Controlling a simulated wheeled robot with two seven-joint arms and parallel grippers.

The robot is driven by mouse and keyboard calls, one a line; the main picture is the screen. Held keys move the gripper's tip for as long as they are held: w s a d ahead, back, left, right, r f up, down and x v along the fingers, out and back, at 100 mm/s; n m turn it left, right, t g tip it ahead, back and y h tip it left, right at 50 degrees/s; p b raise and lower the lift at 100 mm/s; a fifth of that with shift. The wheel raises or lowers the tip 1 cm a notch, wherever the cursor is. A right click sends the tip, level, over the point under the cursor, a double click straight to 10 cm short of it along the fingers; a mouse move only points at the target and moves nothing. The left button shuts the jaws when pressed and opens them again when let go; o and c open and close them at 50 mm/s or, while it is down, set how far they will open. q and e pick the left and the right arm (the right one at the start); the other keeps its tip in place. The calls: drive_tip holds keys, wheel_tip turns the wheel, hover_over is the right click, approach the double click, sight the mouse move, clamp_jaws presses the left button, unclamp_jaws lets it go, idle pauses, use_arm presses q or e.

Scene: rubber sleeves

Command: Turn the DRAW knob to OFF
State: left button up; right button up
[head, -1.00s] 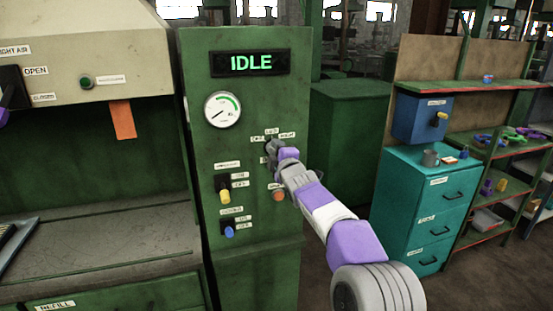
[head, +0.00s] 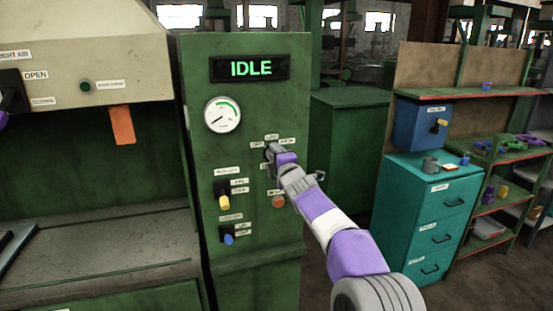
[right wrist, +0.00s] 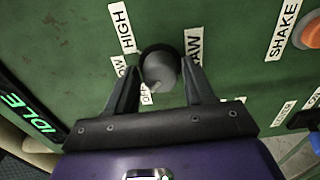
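The DRAW knob (right wrist: 160,70) is a round grey knob on a black base on the green panel. In the right wrist view the OFF, LOW and HIGH labels fan out on its left and the DRAW label is on its right. A pale mark on its lower edge appears to face the OFF label (right wrist: 145,95). My right gripper (right wrist: 160,75) has one finger on each side of the knob, close against it, and seems shut on it. In the head view the gripper (head: 273,152) mostly hides the knob. My left gripper is not clearly visible.
The display (head: 250,68) reads IDLE. Below the gauge (head: 222,114) are a yellow switch (head: 224,202), a blue switch (head: 228,239) and an orange SHAKE button (head: 278,202) close to my right arm. A teal cabinet (head: 432,215) stands to the right.

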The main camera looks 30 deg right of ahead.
drive_tip(key=shift+o, duration=1.1)
drive_tip(key=b+v, duration=0.5)
drive_tip(key=v, duration=0.2)
drive_tip(key=shift+s+a+b, duration=0.15)
drive_tip(key=shift+s+b, duration=0.05)
drive_tip(key=shift+b, duration=0.15)
